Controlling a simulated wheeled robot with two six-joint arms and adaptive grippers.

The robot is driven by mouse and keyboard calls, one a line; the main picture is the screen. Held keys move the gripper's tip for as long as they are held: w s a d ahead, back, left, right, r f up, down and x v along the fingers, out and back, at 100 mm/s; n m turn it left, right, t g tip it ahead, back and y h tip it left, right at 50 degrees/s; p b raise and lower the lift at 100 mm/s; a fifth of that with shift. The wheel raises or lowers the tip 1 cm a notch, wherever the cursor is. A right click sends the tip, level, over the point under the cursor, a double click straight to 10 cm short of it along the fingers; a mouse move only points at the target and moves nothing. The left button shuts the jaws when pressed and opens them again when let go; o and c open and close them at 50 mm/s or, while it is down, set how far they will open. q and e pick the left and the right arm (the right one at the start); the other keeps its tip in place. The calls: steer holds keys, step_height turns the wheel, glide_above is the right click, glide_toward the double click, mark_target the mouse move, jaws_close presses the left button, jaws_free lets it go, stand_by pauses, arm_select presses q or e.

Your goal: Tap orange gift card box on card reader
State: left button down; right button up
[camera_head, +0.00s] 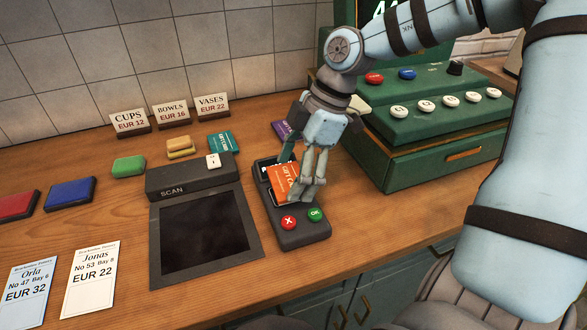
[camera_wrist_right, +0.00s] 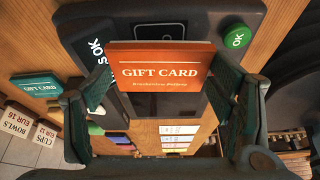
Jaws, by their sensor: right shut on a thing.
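The orange gift card box (camera_head: 284,181) is over the upper part of the dark card reader (camera_head: 298,238) in the head view. My right gripper (camera_head: 310,192) is shut on the box from above. In the right wrist view the orange gift card box (camera_wrist_right: 160,70) sits between the two fingers, with the reader (camera_wrist_right: 160,18) close behind it. I cannot tell whether the box touches the reader. The reader has a red X button (camera_head: 289,223) and a green OK button (camera_head: 315,214). My left gripper is not in view.
A scanner (camera_head: 203,225) stands left of the reader. A green cash register (camera_head: 430,115) is at the right. A teal gift card (camera_head: 223,142) and a purple one (camera_head: 283,129) lie behind. Price signs (camera_head: 171,114) stand at the back. Two paper tickets (camera_head: 90,280) lie at front left.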

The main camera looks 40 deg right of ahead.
stand_by(0.5)
step_height(320, 180, up, 10)
steer(key=p, duration=0.7)
steer(key=shift+r+p, duration=0.8)
steer(key=shift+p, duration=0.1)
